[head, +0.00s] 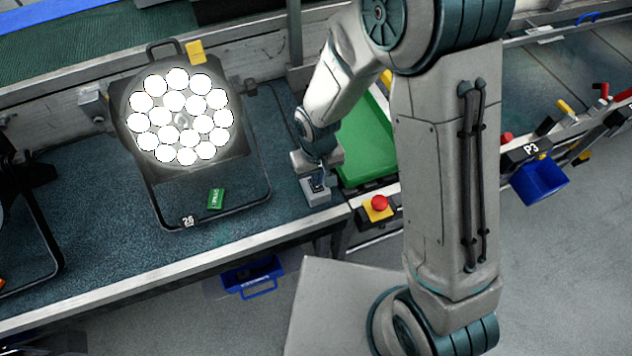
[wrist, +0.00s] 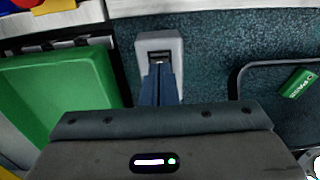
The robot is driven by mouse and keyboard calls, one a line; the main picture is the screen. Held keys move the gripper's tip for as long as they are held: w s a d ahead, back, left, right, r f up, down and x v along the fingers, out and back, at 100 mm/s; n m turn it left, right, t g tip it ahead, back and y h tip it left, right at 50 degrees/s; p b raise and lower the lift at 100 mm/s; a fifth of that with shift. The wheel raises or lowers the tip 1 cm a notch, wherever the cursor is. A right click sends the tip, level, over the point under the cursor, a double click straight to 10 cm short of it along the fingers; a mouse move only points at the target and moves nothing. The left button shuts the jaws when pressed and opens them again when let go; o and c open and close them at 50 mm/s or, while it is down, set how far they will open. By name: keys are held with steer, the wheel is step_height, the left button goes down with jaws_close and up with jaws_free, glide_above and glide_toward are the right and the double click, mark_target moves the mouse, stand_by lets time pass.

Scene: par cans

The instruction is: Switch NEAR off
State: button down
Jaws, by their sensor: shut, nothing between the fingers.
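A par can (head: 180,117) with several bright white lit lenses stands on the blue-green bench top at the left of the head view. A small pale grey switch box (head: 318,196) stands near the bench's right end. In the wrist view the switch box (wrist: 174,42) shows a dark slot in its top. My gripper (head: 318,182) is shut and empty, pointing down right over the box. In the wrist view its fingertips (wrist: 159,68) reach the dark slot; I cannot tell whether they touch it. The fingers hide part of the switch. No name on the box is readable.
A green tray (head: 365,150) lies right beside the box. A red button on a yellow base (head: 379,204) is on the front rail. A blue bin (head: 252,276) hangs below the edge.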

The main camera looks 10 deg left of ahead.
steer(key=shift+f+b, duration=0.75)
steer(key=shift+f, duration=0.1)
stand_by(0.3)
steer(key=shift+r+p, duration=2.35)
steer(key=shift+r, duration=1.2)
steer(key=d+r+m+t, duration=0.2)
steer(key=d+r+m, duration=0.1)
steer(key=d+r, duration=0.95)
steer(key=s+d+r+m+t, duration=0.1)
steer(key=s+d+r+m, duration=0.2)
steer(key=s+d+r, duration=0.5)
step_height(320, 180, up, 2)
steer(key=shift+d+r, duration=0.1)
steer(key=shift+d, duration=1)
